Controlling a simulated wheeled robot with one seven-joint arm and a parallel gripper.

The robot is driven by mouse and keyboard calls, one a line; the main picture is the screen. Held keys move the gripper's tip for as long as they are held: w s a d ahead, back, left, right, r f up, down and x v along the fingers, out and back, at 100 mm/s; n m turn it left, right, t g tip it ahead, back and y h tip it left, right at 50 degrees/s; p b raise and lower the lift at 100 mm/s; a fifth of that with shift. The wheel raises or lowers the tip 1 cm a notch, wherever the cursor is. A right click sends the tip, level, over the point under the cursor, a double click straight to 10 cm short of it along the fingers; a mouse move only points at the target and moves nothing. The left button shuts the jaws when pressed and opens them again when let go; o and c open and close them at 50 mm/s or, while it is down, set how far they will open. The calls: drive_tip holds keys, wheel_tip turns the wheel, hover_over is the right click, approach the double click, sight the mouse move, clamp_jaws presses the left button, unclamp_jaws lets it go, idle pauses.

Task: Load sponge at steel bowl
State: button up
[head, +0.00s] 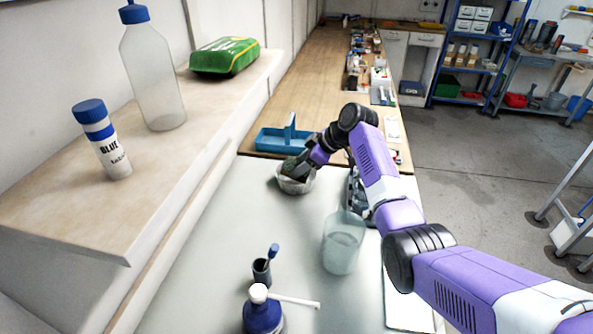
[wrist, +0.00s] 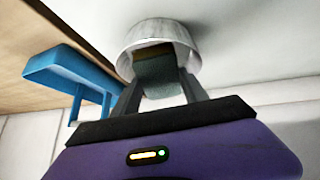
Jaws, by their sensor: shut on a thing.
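The steel bowl (head: 296,186) stands on the pale bench top near the middle of the head view. In the wrist view the bowl (wrist: 160,31) is at the top, its mouth towards my fingers. My gripper (head: 297,168) is at the bowl's mouth, pointing down into it. In the wrist view my gripper (wrist: 157,78) is shut on the sponge (wrist: 161,70), a dark greenish block with a brownish end. The sponge's far end reaches within the bowl's rim. I cannot tell whether it touches the bottom. In the head view my fingers partly hide it.
A blue tray with a handle (head: 275,140) stands just behind the bowl; it also shows in the wrist view (wrist: 68,70). A raised shelf (head: 75,205) runs along the left. Bench left of the bowl is clear.

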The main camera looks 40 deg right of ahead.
drive_tip(key=shift+r+p, duration=2.05)
drive_tip(key=shift+r, duration=1.25)
drive_tip(key=shift+r+p, duration=1.3)
drive_tip(key=shift+r, duration=0.65)
